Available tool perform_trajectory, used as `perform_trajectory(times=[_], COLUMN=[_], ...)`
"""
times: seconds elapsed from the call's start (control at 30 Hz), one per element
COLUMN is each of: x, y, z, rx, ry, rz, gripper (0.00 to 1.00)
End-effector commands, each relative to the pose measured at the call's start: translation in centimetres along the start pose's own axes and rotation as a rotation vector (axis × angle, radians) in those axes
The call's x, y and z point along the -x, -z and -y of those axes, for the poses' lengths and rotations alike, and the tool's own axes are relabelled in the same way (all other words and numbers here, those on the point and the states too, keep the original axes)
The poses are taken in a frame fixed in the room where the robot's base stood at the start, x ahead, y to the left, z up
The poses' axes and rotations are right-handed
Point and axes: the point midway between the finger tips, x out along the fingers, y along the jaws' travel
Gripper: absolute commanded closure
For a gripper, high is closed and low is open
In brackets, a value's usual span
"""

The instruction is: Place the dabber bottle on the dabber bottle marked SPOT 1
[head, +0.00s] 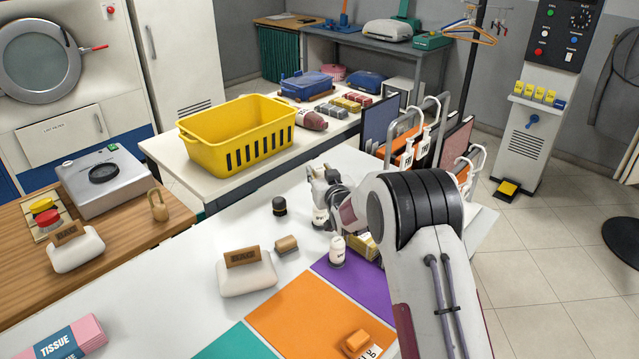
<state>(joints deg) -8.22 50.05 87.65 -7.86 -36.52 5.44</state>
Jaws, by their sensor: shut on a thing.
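A small white dabber bottle (337,252) stands upright on the white table, near the orange and purple mats. Its print is too small to read. My gripper (321,203) is over the table behind and slightly left of that bottle. It is shut on a second white dabber bottle (320,218), whose lower part shows below the fingers. The held bottle looks upright and apart from the standing one; I cannot tell whether its base touches the table. Its upper part is hidden by the gripper. I cannot tell which bottle is marked SPOT 1.
A yellow packet (362,245) lies close at right, by my arm. A yellow basket (240,135) stands on the table behind.

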Motion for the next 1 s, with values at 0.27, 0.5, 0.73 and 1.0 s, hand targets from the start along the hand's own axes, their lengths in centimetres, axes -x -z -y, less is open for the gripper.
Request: perform_trajectory(times=[0.27, 0.5, 0.73, 1.0], x=[-0.5, -0.7, -0.7, -0.8], y=[-2.2, -3.6, -3.6, -3.9], z=[0.0, 0.0, 0.0, 0.0], rx=[0.001, 0.001, 0.000, 0.000], ry=[0.000, 0.000, 0.000, 0.000], rz=[0.002, -0.001, -0.001, 0.000], gripper=[0.97, 0.97, 0.97, 0.56])
